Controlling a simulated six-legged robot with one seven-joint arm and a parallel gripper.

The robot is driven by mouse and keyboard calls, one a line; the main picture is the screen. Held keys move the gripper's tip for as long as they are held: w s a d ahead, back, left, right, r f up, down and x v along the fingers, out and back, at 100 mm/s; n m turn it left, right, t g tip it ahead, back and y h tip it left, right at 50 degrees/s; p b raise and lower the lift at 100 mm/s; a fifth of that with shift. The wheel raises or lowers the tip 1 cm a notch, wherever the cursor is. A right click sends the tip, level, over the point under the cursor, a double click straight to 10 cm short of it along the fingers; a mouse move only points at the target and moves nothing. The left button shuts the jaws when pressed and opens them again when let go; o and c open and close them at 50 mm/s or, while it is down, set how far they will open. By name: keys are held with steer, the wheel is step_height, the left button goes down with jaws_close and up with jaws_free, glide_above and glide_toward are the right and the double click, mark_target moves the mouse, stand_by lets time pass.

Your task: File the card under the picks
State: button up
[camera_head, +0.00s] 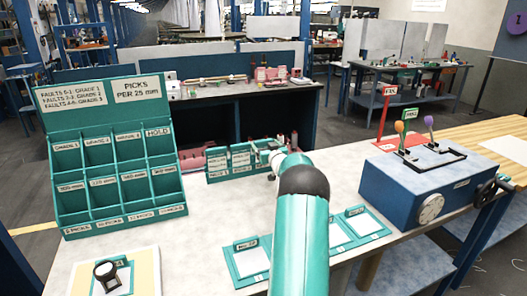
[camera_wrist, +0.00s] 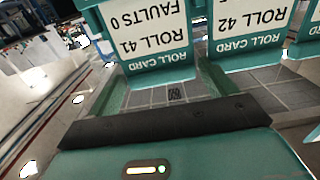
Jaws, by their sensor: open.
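My gripper (camera_head: 268,157) is open at the right end of a green card holder (camera_head: 228,172) in the middle of the table. Several white cards stand in it. In the wrist view, upside down, a card reading ROLL 41, FAULTS 0 (camera_wrist: 150,25) stands beside a ROLL 42 card (camera_wrist: 248,18), each in a teal slot marked ROLL CARD. The green sorting rack (camera_head: 112,177) stands at the left, with grade columns, a HOLD column and picks labels. Its header reads PICKS PER 25 mm (camera_head: 138,90).
A magnifier (camera_head: 105,272) stands on a sample at the front left. Green trays with white squares (camera_head: 248,260) lie on both sides of my arm. A blue box (camera_head: 425,192) with levers and a dial stands at the right. Bare tabletop lies between rack and trays.

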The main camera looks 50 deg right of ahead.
steer(key=c, duration=0.8)
steer(key=shift+o, duration=0.2)
steer(key=shift+r, duration=0.75)
step_height(320, 180, up, 6)
steer(key=shift+r, duration=0.1)
steer(key=shift+s, duration=0.15)
